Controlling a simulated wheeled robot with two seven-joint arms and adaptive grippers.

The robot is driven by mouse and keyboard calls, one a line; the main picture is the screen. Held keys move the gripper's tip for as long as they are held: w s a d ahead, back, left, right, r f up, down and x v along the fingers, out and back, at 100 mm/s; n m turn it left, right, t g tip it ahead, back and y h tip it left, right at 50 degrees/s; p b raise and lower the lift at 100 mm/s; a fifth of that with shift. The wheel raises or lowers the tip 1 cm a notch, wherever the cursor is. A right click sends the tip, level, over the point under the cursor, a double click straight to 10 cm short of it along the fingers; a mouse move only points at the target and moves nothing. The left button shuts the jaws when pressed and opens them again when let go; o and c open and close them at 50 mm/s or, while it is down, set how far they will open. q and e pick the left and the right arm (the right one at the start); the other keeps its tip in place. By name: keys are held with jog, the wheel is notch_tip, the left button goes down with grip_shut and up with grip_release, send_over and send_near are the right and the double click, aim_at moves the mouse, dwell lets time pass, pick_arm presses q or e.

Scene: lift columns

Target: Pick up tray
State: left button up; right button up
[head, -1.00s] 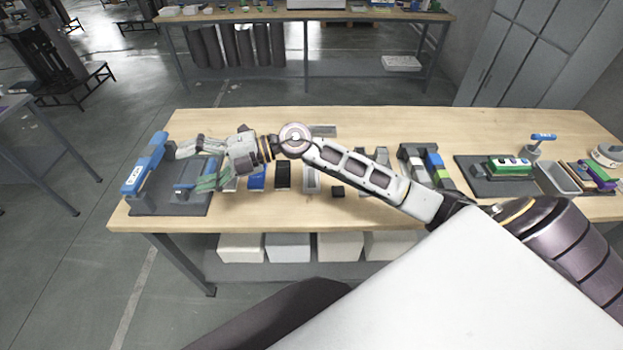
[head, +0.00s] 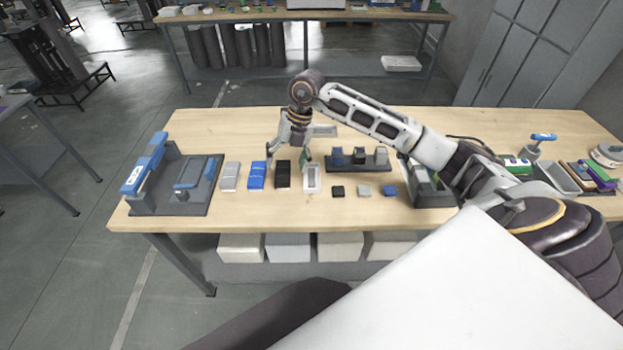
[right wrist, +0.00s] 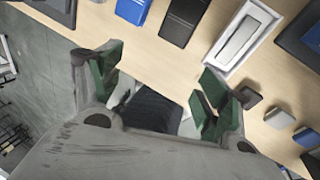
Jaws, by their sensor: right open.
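A small white, open-topped rectangular tray (head: 312,180) lies on the wooden table in a row of flat items. My right gripper (head: 288,157) is over the row of flat items, near the black block and just left of the tray. Its green-padded fingers (right wrist: 160,78) are spread apart with nothing between them. In the head view one finger partly overlaps the tray's far end. A larger grey open tray (head: 562,182) stands at the table's right side. My left gripper is out of view.
Left of the white tray lie a black block (head: 282,175), a blue block (head: 257,175) and a grey block (head: 230,177). A dark fixture (head: 190,200) with a blue handle stands at the left. Small cubes lie right of the tray. The table's front strip is clear.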

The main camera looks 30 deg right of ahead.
jog(key=d+r+m+h, duration=0.1)
jog(key=d+h, duration=0.2)
jog(key=d, duration=0.6)
jog(key=shift+d+r+m+g, duration=0.15)
jog(key=shift+r+m+g, duration=0.2)
jog(key=shift+m+g, duration=0.05)
jog(key=shift+s+f, duration=0.1)
jog(key=shift+f, duration=0.05)
send_over(311, 180)
jog(key=shift+s+d+f+p, duration=0.1)
jog(key=shift+f+p, duration=0.05)
jog(key=shift+f, duration=1.25)
jog(key=shift+s+d+f+p, duration=0.1)
jog(key=shift+s+f+p, duration=0.05)
jog(key=shift+f, duration=1.25)
jog(key=shift+s+d+f+p, duration=0.1)
jog(key=shift+f+p, duration=0.05)
jog(key=shift+f, duration=1.25)
jog(key=shift+w+a+f+p, duration=0.1)
jog(key=shift+f+p, duration=0.1)
jog(key=shift+f, duration=0.45)
jog(key=shift+w+a+f+p, duration=0.1)
jog(key=shift+w+f+p, duration=0.1)
jog(key=shift+f, duration=0.4)
jog(key=shift+w+f+p, duration=0.1)
jog(key=shift+f+p, duration=0.1)
jog(key=shift+f, duration=1.15)
